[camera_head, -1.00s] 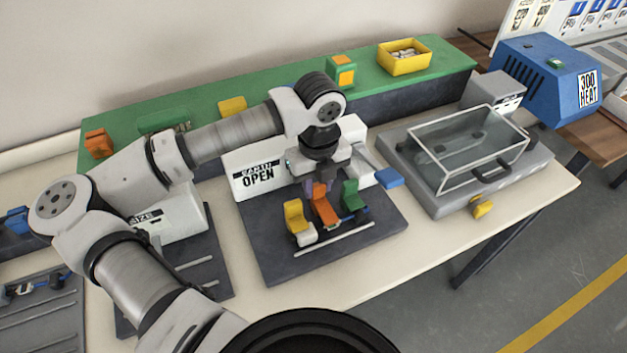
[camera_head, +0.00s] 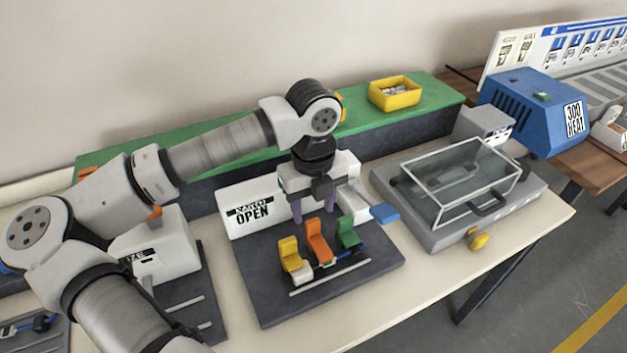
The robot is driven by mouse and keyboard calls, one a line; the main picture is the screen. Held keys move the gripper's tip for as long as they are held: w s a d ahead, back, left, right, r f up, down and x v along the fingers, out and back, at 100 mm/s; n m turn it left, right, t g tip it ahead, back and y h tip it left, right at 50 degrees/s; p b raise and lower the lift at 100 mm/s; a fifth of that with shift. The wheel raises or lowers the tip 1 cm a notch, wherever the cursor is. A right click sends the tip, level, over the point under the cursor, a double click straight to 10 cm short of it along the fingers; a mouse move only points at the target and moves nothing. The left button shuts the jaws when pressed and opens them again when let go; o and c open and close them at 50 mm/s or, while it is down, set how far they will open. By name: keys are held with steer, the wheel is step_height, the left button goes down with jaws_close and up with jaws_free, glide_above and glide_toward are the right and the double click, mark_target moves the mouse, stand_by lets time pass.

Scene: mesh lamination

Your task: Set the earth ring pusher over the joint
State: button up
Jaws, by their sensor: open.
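The earth station's dark base plate (camera_head: 270,300) carries a white housing with a sign (camera_head: 250,213) that reads OPEN. Three chair-shaped coloured pieces stand in a row on it: a yellow one (camera_head: 290,255), an orange one (camera_head: 318,243) and a green one (camera_head: 347,232). A joint with bits of blue cable shows low around them, mostly hidden. Which piece is the earth ring pusher I cannot tell for certain; the orange one is nearest my gripper. My gripper (camera_head: 313,213) is open and empty, pointing down, just above and behind the orange piece.
A blue lever (camera_head: 384,213) sticks out at the station's right. A grey unit with a clear framed cover (camera_head: 455,185) stands right of it. A yellow bin (camera_head: 394,94) sits on the green shelf (camera_head: 430,92) behind. The front of the table (camera_head: 420,275) is clear.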

step_height(320, 180, up, 9)
steer(key=b, duration=0.1)
steer(key=shift+f, duration=0.1)
stand_by(0.4)
